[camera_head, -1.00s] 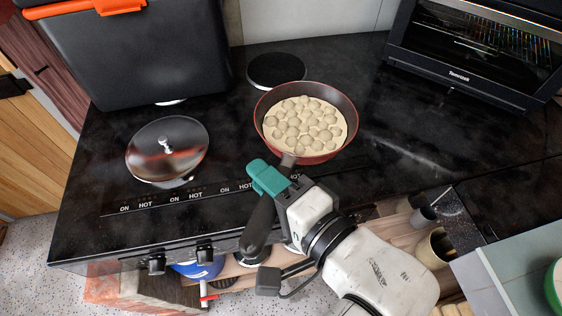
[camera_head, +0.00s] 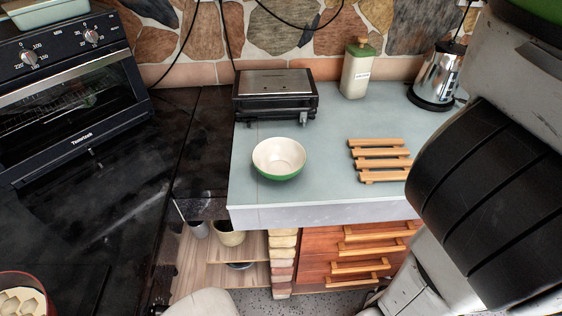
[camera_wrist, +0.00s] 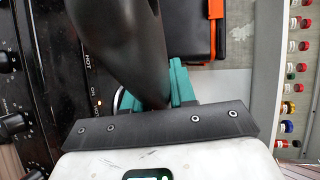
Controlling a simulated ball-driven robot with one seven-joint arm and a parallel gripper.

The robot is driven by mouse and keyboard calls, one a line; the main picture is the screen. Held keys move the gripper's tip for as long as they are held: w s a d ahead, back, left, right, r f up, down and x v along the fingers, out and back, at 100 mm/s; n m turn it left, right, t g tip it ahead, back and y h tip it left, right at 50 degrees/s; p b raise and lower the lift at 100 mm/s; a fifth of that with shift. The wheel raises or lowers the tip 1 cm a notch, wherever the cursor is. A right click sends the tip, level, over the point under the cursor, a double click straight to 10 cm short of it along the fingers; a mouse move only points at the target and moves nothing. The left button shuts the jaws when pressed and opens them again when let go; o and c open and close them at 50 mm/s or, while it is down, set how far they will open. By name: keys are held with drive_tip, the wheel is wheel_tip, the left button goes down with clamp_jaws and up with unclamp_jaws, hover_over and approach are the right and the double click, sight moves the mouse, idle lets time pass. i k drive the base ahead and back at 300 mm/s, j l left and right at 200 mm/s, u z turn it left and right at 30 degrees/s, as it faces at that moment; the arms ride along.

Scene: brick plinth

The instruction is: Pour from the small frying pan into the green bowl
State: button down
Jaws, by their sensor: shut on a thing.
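The green bowl (camera_head: 279,158), cream inside and empty, stands upright on the grey counter near its left front edge. My gripper (camera_wrist: 152,92), with teal fingers, is shut on the pan's black handle (camera_wrist: 122,45) in the wrist view. The gripper is outside the head view, well left of the bowl. The handle hides part of the fingers, and whether the pan is lifted cannot be told.
A black grill (camera_head: 276,95) stands behind the bowl and a wooden slatted trivet (camera_head: 380,160) lies to its right. A canister (camera_head: 357,70) and a kettle (camera_head: 438,78) stand farther back. The oven (camera_head: 75,90) is left. Dark worktop (camera_head: 120,200) before it is clear.

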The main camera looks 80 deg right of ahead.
sight(279, 158)
drive_tip(key=k, duration=1)
